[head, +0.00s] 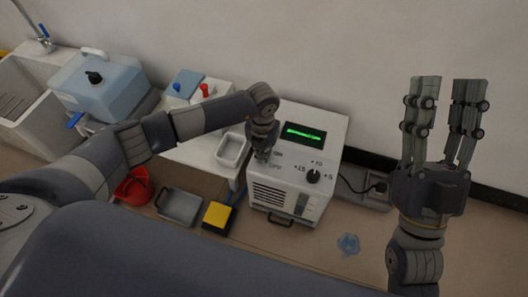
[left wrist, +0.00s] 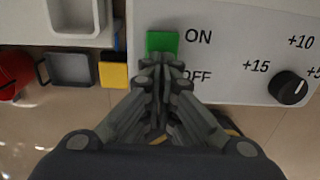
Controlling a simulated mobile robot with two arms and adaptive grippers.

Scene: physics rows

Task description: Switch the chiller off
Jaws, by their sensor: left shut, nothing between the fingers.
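The chiller (head: 318,150) is a white box with a lit green display (head: 304,134), a black knob (head: 313,176) and a vent grille. The left wrist view shows a green switch part (left wrist: 162,41) beside the ON label, and the black knob (left wrist: 288,88) at the right. My right gripper (head: 447,82) is open and empty, pointing up.
A white tray (head: 232,150) and a box with red and blue taps (head: 205,92) stand left of the chiller. A red bucket (head: 133,187), a grey tray (head: 179,207) and a yellow-topped block (head: 217,215) are lower left. A socket with a plug (head: 378,188) is at right.

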